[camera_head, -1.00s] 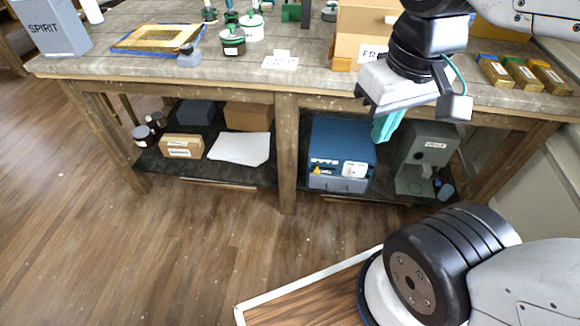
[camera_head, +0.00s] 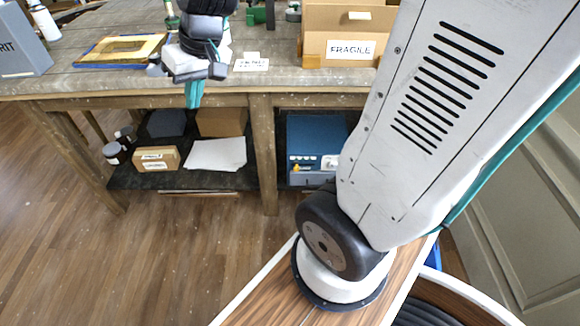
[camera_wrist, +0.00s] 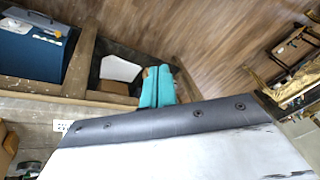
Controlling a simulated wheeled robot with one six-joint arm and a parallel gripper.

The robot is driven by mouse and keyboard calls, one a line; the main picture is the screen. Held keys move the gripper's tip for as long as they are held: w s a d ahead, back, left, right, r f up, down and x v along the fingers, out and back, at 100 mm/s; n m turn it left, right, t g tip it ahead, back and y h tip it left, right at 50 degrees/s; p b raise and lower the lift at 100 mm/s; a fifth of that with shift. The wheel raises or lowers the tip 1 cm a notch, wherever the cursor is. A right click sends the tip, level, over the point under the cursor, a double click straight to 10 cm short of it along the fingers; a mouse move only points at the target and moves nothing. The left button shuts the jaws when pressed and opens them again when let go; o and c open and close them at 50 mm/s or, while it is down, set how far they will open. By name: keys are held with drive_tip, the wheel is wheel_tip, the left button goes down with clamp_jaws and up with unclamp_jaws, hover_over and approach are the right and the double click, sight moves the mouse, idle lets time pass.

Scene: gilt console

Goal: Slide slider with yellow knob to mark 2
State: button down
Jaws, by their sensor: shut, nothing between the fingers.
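A blue box (camera_head: 316,136) stands on the lower shelf of the workbench, with small white labels and a lighter panel on its front. A tiny yellow spot, likely the yellow knob (camera_head: 296,168), shows low on that front; its mark position is too small to read. The blue box (camera_wrist: 30,54) is also at the upper left in the wrist view. My gripper (camera_head: 194,102) has teal fingers, closed together and empty. It hangs before the bench's front edge, left of the blue box and apart from it. The fingers (camera_wrist: 157,98) also show together in the wrist view.
The wooden bench (camera_head: 264,150) has a post just left of the blue box. A FRAGILE carton (camera_head: 349,50) and a gold frame (camera_head: 122,50) are on top. A small carton (camera_head: 156,158) and white sheet (camera_head: 217,154) lie on the shelf. The floor in front is clear.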

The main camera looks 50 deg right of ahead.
drive_tip(key=w+d+f+m+t+h, duration=0.1)
drive_tip(key=w+d+f+m, duration=0.1)
drive_tip(key=w+d+f, duration=0.75)
drive_tip(key=w+d+f+m+t+h, duration=0.1)
drive_tip(key=w+d+f+m, duration=0.1)
drive_tip(key=w+d+f, duration=0.75)
drive_tip(key=m+g+h, duration=0.3)
drive_tip(key=g+h, duration=0.1)
drive_tip(key=h, duration=0.1)
approach(296, 166)
wheel_tip(296, 166, down, 6)
drive_tip(key=shift+w+d+r, duration=0.1)
drive_tip(key=shift+w+d, duration=0.2)
drive_tip(key=shift+d, duration=0.1)
